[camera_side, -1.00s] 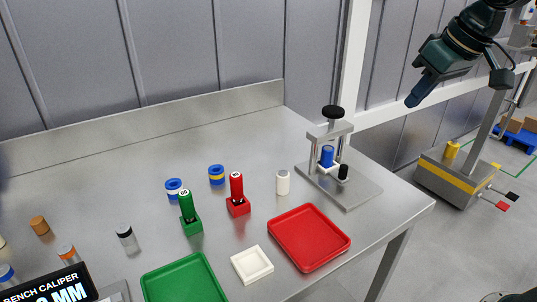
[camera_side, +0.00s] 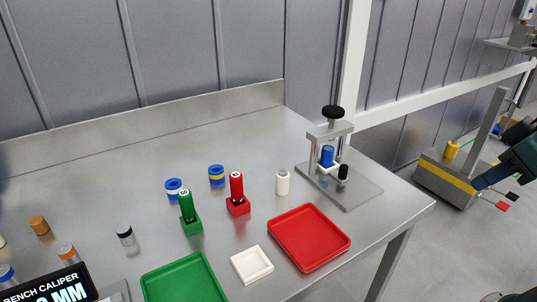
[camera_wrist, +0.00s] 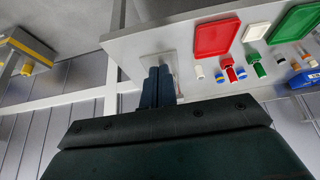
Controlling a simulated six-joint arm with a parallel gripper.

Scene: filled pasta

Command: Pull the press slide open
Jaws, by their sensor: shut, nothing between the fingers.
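The press (camera_side: 351,133) stands at the back right of the steel bench, with a black knob on top and a flat grey base plate. A white slide (camera_side: 335,167) with a small black knob (camera_side: 343,172) sits low in its frame, and a blue cylinder (camera_side: 327,156) stands there. I cannot tell how far the slide is out. My gripper (camera_side: 477,186) is at the right edge of the side view, well clear of the press and beyond the bench. In the wrist view my gripper (camera_wrist: 158,72) shows its fingers together and empty, covering most of the press.
A red tray (camera_side: 309,238), white dish (camera_side: 252,265) and green tray (camera_side: 185,281) lie along the bench front. A white cylinder (camera_side: 282,183), red stand (camera_side: 238,206) and green stand (camera_side: 191,222) are left of the press. A yellow-striped grey machine (camera_side: 445,178) stands right of the bench.

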